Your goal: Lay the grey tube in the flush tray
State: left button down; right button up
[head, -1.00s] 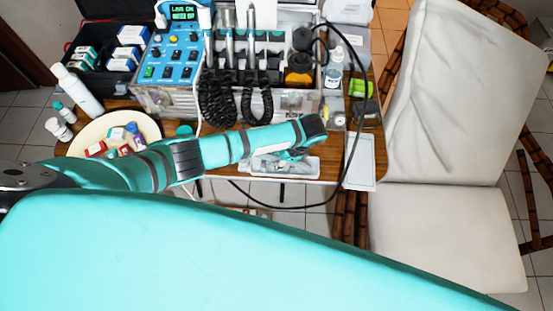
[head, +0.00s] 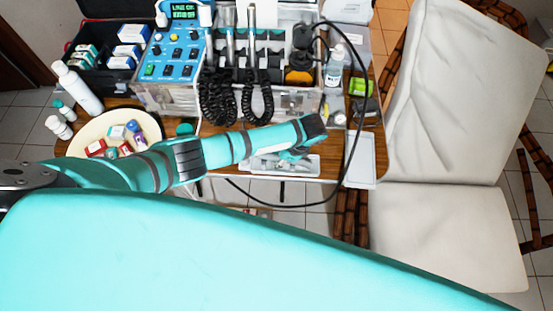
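A long dark tube (head: 362,100) arcs from the unit at the top, down past the table's front edge and back left to my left arm. It looks dark grey to black. An empty pale shallow tray (head: 360,165) lies at the table's front right corner; it looks like the flush tray. My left arm reaches in from the left, and its gripper (head: 294,154) is low over another grey tray (head: 312,166) holding small metal items. The wrist hides most of the fingers, so their opening and any grip are unclear. My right gripper is not in view.
A blue control unit (head: 175,55) and a clear holder with coiled black cords (head: 215,100) stand behind my arm. A pale chair (head: 450,100) fills the right.

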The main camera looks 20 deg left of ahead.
pick_arm(q)
jog(key=shift+s+f, duration=0.35)
jog(key=shift+f, duration=0.2)
jog(key=c, duration=1.9)
grip_release()
jog(key=o, duration=0.5)
jog(key=shift+w+f, duration=0.15)
jog(key=shift+w, duration=0.1)
jog(key=shift+d, duration=0.1)
jog(key=shift+w+r, duration=0.1)
jog(key=shift+r, duration=0.1)
jog(key=shift+p+v, duration=0.75)
jog(key=shift+v, duration=0.05)
jog(key=shift+p+v, duration=2.6)
jog(key=shift+v, duration=0.7)
jog(key=shift+w, duration=0.15)
